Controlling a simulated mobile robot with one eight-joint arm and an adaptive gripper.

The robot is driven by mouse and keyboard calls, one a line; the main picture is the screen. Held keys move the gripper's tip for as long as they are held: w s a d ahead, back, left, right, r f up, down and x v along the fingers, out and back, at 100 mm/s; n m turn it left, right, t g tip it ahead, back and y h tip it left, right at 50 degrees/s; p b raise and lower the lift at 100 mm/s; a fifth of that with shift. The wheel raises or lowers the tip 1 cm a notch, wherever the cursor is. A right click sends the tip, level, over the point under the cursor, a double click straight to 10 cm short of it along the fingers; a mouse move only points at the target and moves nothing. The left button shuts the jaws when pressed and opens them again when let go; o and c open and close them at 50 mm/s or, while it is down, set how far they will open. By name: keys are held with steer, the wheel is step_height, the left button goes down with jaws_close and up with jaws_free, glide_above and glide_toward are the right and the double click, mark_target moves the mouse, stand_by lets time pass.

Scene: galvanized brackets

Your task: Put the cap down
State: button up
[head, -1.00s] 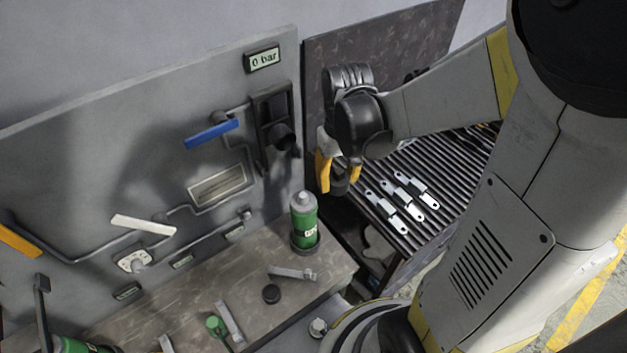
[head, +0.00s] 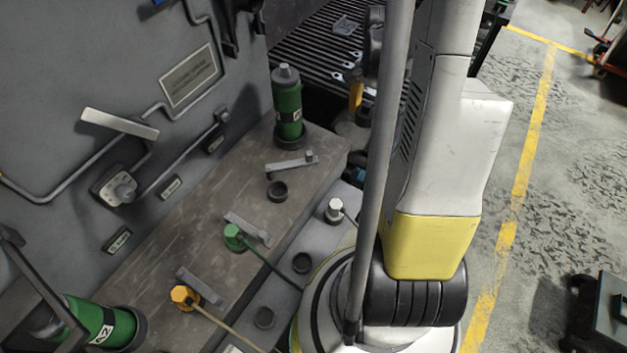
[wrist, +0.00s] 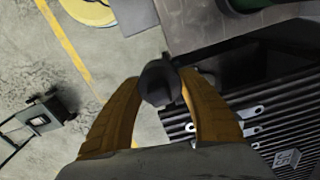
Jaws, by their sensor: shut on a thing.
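In the wrist view, my gripper (wrist: 160,85) has its two yellow fingers closed around a dark grey, round cap (wrist: 160,82). The cap is held at the fingertips, over the floor close to the bench edge. In the head view, my gripper (head: 356,98) is mostly hidden behind my own arm and column; one yellow finger shows. The cap there is too hidden to make out clearly.
A slatted rack (wrist: 290,145) holds metal brackets.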

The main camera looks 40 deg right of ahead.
steer(key=shift+s+a+f+m+b, duration=0.1)
steer(key=shift+f+m+b, duration=0.1)
steer(key=shift+f, duration=0.35)
steer(key=shift+s+a+f+m+b, duration=0.1)
steer(key=shift+f+m+b, duration=0.1)
steer(key=shift+f, duration=0.3)
steer(key=b, duration=0.3)
glide_above(325, 154)
step_height(325, 154, down, 6)
steer(key=shift+f, duration=0.1)
steer(key=shift+f+b, duration=1.15)
steer(key=shift+f, duration=0.8)
steer(key=shift+f, duration=0.2)
steer(key=o, duration=1.1)
steer(key=shift+r, duration=0.1)
